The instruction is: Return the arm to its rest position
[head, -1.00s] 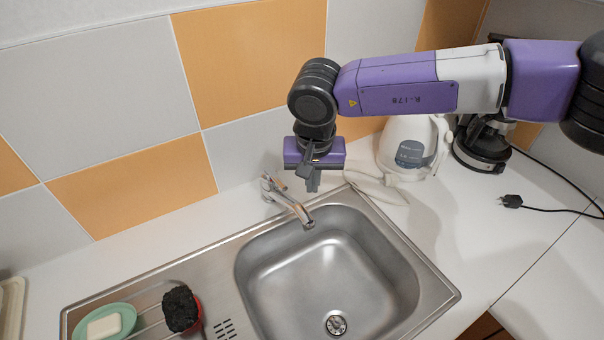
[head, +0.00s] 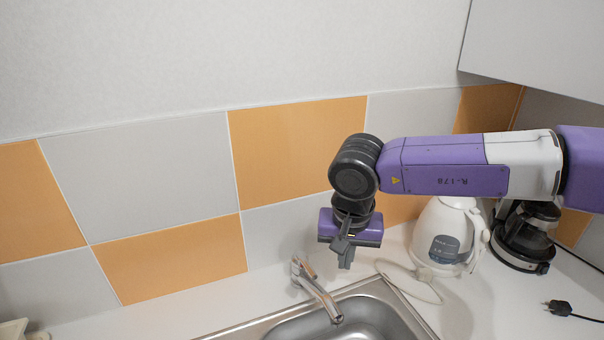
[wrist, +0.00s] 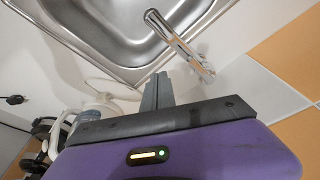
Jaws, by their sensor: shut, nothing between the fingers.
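My gripper (head: 345,252) hangs from the purple and white arm in the head view, pointing down near the wall behind the sink. Its fingers are shut with nothing between them. In the wrist view the closed fingers (wrist: 157,92) stick out past the purple gripper body, with the sink and faucet beyond. In the head view the gripper is just right of and above the faucet, apart from it in the picture.
The chrome faucet (head: 318,290) stands at the steel sink (head: 372,322). A white kettle (head: 445,236) and a dark coffee maker (head: 524,236) stand at right under the forearm. A black plug (head: 560,308) lies on the counter. A wall cabinet (head: 540,45) hangs upper right.

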